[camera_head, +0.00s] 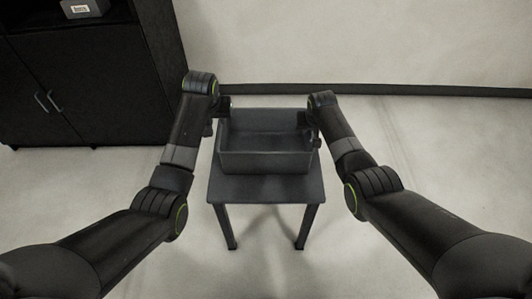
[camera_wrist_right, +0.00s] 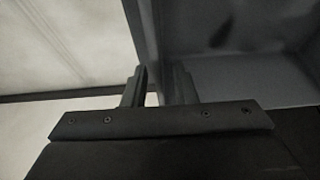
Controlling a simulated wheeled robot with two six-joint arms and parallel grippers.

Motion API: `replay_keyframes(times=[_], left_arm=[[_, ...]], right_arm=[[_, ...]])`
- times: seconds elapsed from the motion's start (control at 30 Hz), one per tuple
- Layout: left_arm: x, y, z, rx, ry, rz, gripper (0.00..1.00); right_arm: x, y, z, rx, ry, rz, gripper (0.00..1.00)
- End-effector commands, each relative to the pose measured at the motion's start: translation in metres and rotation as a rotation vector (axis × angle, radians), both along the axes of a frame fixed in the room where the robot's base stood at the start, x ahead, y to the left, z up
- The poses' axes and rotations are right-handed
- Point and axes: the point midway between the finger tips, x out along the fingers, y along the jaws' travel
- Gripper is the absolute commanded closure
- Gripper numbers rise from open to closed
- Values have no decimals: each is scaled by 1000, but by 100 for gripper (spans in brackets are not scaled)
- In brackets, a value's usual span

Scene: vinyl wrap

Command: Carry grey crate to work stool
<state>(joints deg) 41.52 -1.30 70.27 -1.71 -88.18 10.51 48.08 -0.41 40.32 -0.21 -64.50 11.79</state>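The grey crate (camera_head: 265,161) is an open, empty box. It sits upright on the top of the dark work stool (camera_head: 265,188), towards its far side. My left gripper (camera_head: 223,104) is at the crate's left wall, near the rim; its fingers are too small and dark to tell open from shut. My right gripper (camera_head: 308,119) is at the right wall. In the right wrist view the fingers of my right gripper (camera_wrist_right: 157,86) stand on either side of the crate wall (camera_wrist_right: 146,35), close against it.
A black cabinet (camera_head: 85,75) stands at the far left, with a small labelled grey box (camera_head: 84,8) on its shelf. A pale wall with a dark skirting (camera_head: 420,90) runs behind the stool. The floor around the stool is clear.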

Motion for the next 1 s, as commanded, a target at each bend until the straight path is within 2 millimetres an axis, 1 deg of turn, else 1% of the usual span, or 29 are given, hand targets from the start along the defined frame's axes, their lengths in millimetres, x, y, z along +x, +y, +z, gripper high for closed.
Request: replay_keyframes(times=[0.37,0.5,0.7,0.8,1.0], left_arm=[[0,0,0,0,-1,0,75],[0,0,0,0,-1,0,75],[0,0,0,0,-1,0,75],[0,0,0,0,-1,0,75],[0,0,0,0,-1,0,75]], right_arm=[[-16,0,35,2,-1,-1,75],[-22,0,53,1,-2,-1,75],[-32,0,76,0,-2,0,75],[-35,0,83,0,-1,0,75],[-38,0,89,0,1,0,75]])
